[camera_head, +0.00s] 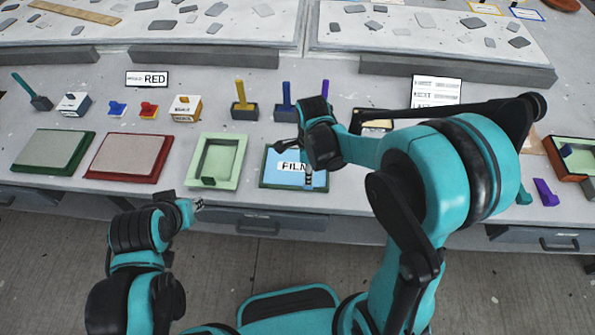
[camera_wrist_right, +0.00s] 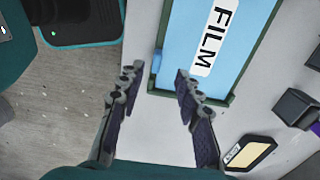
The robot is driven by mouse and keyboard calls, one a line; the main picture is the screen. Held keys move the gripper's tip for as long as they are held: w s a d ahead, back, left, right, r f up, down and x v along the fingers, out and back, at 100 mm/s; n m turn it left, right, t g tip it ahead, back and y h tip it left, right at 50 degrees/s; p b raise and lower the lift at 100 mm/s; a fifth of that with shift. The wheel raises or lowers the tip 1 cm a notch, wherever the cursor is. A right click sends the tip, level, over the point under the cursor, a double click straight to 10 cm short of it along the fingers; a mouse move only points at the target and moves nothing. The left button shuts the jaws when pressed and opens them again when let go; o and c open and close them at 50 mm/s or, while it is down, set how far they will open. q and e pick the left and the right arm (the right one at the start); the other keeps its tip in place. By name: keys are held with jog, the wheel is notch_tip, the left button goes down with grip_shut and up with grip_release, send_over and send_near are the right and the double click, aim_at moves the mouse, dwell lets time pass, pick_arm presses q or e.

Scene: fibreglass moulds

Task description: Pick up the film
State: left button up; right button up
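The film is a light blue sheet (camera_head: 278,177) with a white label reading FILM, lying in a dark green frame on the table. In the right wrist view the blue film (camera_wrist_right: 193,72) fills the upper middle, with a small blue tab at its left edge. My right gripper (camera_wrist_right: 155,88) is open and empty, its fingers spread at the film's near corner. In the head view the right gripper (camera_head: 308,160) is over the film's right part and hides some of it; I cannot tell its height. My left gripper (camera_head: 199,204) is before the table's front edge, away from the film.
A pale green frame (camera_head: 241,162) stands left of the film. Red (camera_head: 97,157) and green (camera_head: 22,150) framed panels lie further left. Coloured-handled tools (camera_head: 245,105) stand behind. A tan-topped block (camera_wrist_right: 250,152) lies near the right gripper.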

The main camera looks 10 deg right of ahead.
jog(key=f, duration=0.1)
jog(key=f+b, duration=0.1)
jog(key=f, duration=0.1)
jog(key=f+b, duration=0.1)
jog(key=shift+s+d+f, duration=0.1)
jog(key=shift+s+f, duration=0.15)
jog(key=shift+f, duration=0.5)
jog(key=shift+r, duration=0.1)
jog(key=shift+c, duration=0.8)
grip_shut()
